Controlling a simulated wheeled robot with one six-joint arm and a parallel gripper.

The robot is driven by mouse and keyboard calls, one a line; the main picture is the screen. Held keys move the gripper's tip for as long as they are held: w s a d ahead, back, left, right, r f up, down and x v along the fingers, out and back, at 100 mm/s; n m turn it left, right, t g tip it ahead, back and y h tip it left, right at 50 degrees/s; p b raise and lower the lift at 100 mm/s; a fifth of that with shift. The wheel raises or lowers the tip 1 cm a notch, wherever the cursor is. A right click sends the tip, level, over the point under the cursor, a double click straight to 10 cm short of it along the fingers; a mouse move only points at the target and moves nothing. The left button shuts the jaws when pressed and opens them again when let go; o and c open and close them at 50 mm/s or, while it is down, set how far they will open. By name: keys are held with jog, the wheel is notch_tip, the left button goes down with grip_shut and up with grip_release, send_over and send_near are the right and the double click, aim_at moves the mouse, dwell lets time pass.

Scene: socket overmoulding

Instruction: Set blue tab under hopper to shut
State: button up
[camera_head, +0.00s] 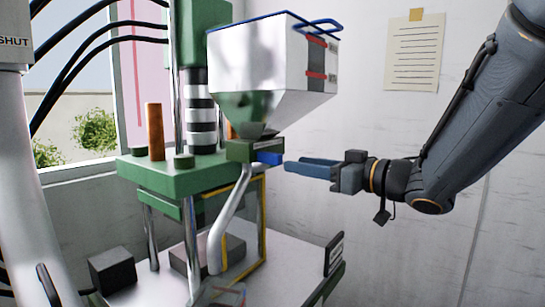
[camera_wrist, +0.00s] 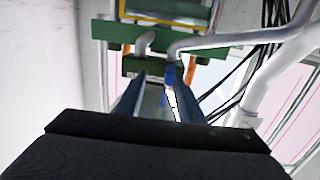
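The white hopper (camera_head: 262,60) narrows down to a dark green block (camera_head: 240,151) on the green machine. The blue tab (camera_head: 270,158) sticks out of the right side of this block, under the hopper. My gripper (camera_head: 288,166) is level with the tab, just to its right, with its blue fingers pointing at it. In the wrist view my gripper (camera_wrist: 155,80) shows its two fingers apart with nothing held between them. The bright blue tab (camera_wrist: 169,77) shows near the tip of the right finger. Whether they touch is unclear.
A green machine plate (camera_head: 185,174) carries an orange post (camera_head: 154,132). A bent grey pipe (camera_head: 232,212) comes down below the block. A small dark label plate (camera_head: 334,253) stands on the white base. The space around my gripper to the right is clear.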

aim_at(281, 158)
jog(key=shift+s+a+r+n+g+y, duration=0.3)
jog(key=shift+s+a+r+y, duration=0.1)
jog(key=shift+s+r, duration=0.1)
jog(key=shift+a, duration=0.25)
jog(key=p+x, duration=0.1)
jog(key=x, duration=0.6)
jog(key=shift+a, duration=0.2)
jog(key=shift+c, duration=0.4)
grip_shut()
